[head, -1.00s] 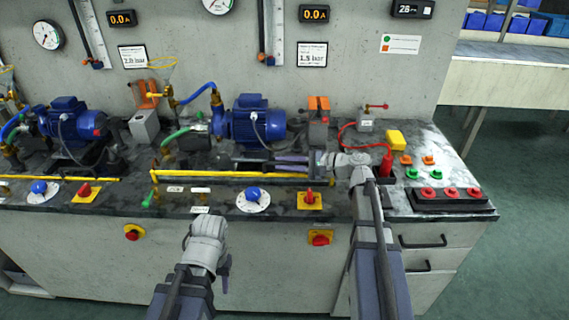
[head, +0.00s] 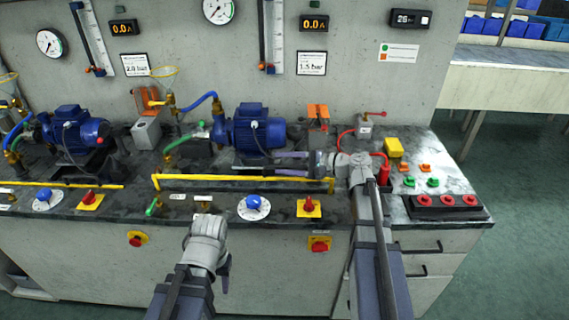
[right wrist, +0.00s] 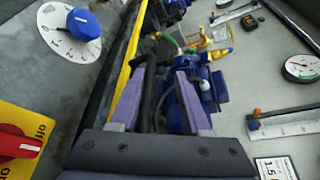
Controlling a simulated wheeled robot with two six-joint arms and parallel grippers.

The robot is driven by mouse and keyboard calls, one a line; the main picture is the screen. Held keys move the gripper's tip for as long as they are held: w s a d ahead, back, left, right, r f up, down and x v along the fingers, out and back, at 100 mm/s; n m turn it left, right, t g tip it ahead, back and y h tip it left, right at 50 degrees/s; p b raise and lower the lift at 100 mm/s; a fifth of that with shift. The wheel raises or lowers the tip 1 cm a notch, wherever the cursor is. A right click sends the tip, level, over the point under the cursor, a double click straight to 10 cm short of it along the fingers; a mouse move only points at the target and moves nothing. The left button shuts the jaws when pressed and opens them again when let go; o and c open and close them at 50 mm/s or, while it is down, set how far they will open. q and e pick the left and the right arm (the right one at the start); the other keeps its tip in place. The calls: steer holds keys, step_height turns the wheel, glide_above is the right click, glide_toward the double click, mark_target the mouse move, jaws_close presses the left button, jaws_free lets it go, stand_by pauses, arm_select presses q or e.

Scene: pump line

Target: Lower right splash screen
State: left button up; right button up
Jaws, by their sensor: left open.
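The right splash screen shows as a yellow rail (head: 215,178) with short end posts, along the front of the bench before the right blue pump (head: 255,130). Whether it holds a clear panel I cannot tell. My right gripper (head: 262,164) points left, just behind and above the rail. Its purple fingers are apart in the right wrist view (right wrist: 158,90), with dark parts of the bench or pump seen between them. The yellow rail (right wrist: 128,62) runs beside the left finger there; I see no grip on it. My left gripper (head: 205,217) is low before the bench front, its fingertips largely hidden.
A blue knob on a white dial (head: 254,207) and a red switch on a yellow plate (head: 309,207) sit on the front edge. Another yellow rail (head: 60,186) is at left. A red-button box (head: 447,207) and a yellow block (head: 394,147) are at right.

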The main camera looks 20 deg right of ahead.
step_height(320, 180, up, 7)
steer(key=p, duration=0.5)
steer(key=shift+f+p, duration=0.1)
steer(key=shift+p, duration=0.2)
steer(key=shift+d, duration=0.1)
steer(key=p+v, duration=0.1)
steer(key=v, duration=0.7)
steer(key=shift+s+d+p, duration=0.3)
steer(key=shift+p, duration=0.1)
stand_by(0.5)
